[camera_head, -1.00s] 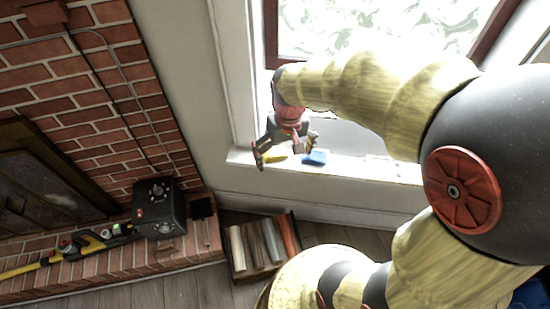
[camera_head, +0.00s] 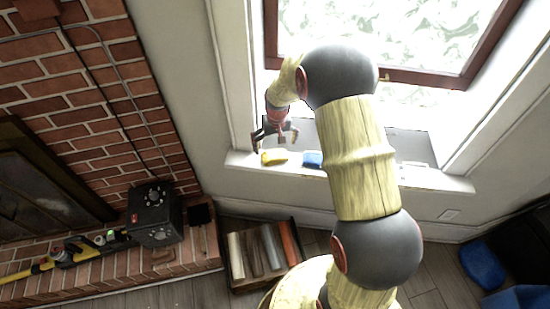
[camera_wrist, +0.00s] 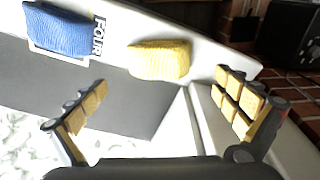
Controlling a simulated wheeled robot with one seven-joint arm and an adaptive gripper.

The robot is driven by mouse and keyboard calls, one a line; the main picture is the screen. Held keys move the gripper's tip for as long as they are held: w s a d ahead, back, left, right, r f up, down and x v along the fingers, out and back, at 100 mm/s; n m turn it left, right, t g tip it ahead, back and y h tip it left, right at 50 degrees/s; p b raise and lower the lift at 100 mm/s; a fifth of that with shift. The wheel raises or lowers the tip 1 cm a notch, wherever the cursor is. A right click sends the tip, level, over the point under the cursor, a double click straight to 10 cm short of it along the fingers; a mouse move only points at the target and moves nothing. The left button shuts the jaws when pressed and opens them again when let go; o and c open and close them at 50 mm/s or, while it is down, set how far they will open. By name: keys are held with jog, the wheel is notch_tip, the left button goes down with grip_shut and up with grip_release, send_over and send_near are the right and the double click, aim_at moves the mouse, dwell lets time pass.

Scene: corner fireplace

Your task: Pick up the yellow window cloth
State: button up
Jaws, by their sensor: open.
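The yellow window cloth (camera_head: 274,156) lies on the white window sill (camera_head: 238,160), near its left end. It also shows in the wrist view (camera_wrist: 159,60) as a folded, ribbed yellow pad, upper middle, between the lines of the two fingers but beyond their tips. My gripper (camera_head: 275,138) is just above and behind the cloth in the head view. In the wrist view my gripper (camera_wrist: 165,105) is open and empty, its fingers spread wide on both sides. The cloth appears apart from both fingers.
A crate (camera_head: 236,283) of rolls stands on the floor below. A black box (camera_head: 154,214) sits on the brick hearth at left. The window (camera_head: 420,40) is behind.

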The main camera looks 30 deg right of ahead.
aim_at(275, 154)
notch_tip(275, 154, down, 6)
jog(key=b, duration=0.2)
jog(key=shift+d+r+b, duration=0.1)
jog(key=shift+r+b, duration=0.15)
jog(key=shift+b, duration=0.1)
jog(key=shift+r, duration=0.1)
jog(key=c, duration=0.3)
jog(key=c, duration=0.8)
